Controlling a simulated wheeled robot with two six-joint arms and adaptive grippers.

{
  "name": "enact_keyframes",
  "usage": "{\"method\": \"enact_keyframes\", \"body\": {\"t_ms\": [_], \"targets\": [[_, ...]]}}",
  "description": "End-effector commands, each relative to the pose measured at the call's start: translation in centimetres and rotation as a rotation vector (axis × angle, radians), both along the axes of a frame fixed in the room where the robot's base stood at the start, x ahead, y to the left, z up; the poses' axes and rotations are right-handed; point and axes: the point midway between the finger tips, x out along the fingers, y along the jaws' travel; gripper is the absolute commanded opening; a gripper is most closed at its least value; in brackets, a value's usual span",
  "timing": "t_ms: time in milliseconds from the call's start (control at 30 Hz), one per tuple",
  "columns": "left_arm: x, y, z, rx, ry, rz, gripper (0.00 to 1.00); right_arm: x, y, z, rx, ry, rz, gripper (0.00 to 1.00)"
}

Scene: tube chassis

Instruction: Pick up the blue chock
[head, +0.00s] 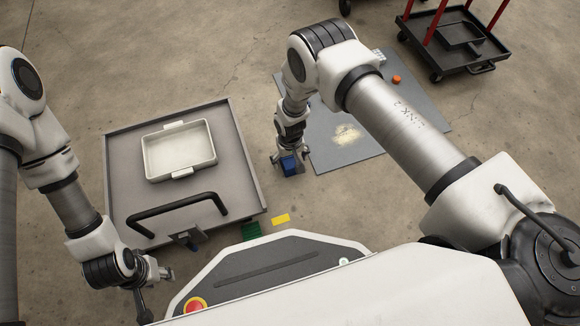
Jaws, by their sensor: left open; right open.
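The blue chock (289,166) is on the floor between the flat cart and the grey mat. My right gripper (290,157) points down right over it, with one finger on each side. It is open, and I cannot tell whether the fingers touch the chock. My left gripper (154,291) is open and empty at the lower left, by the cart's near left corner and away from the chock.
A flat cart (125,170) with a black handle (170,206) carries a white tray (152,174). A green block (251,230) and a yellow patch (280,219) lie nearby. The grey mat (370,150) has an orange item (396,79). A dark trolley (455,50) stands top right.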

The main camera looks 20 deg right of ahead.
Motion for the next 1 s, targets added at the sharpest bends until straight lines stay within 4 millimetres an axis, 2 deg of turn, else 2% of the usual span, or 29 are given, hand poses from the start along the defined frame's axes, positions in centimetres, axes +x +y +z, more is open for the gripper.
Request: {"method": "enact_keyframes", "body": {"t_ms": [167, 200, 267, 300, 400, 633, 733, 867, 1000], "targets": [[0.1, 0.0, 0.1, 0.0, -0.001, 0.001, 0.43, 0.1, 0.0, 0.1, 0.0, -0.001, 0.0, 0.88], [0.1, 0.0, 0.1, 0.0, -0.001, 0.001, 0.43, 0.1, 0.0, 0.1, 0.0, -0.001, 0.0, 0.8], [0.0, 0.0, 0.1, 0.0, -0.001, 0.001, 0.43, 0.1, 0.0, 0.1, 0.0, -0.001, 0.0, 0.59], [0.0, 0.0, 0.1, 0.0, -0.001, 0.0, 0.43, 0.1, 0.0, 0.1, 0.0, -0.001, 0.0, 0.45], [0.0, 0.0, 0.1, 0.0, -0.001, 0.001, 0.43, 0.1, 0.0, 0.1, 0.0, -0.001, 0.0, 0.11], [0.0, 0.0, 0.1, 0.0, -0.001, 0.0, 0.43, 0.1, 0.0, 0.1, 0.0, -0.001, 0.0, 0.11], [0.0, 0.0, 0.6, 0.0, 0.0, 0.0, 0.43, 0.1, 0.0, 0.8, 0.0, -0.001, 0.0, 0.11], [-0.1, 0.0, 2.5, 0.0, 0.002, -0.003, 0.43, 0.1, 0.0, 3.5, -0.001, -0.002, 0.0, 0.11], [-0.2, -0.1, 4.9, -0.001, 0.005, -0.007, 0.43, 0.1, 0.0, 7.3, -0.001, -0.002, 0.001, 0.11]]}}
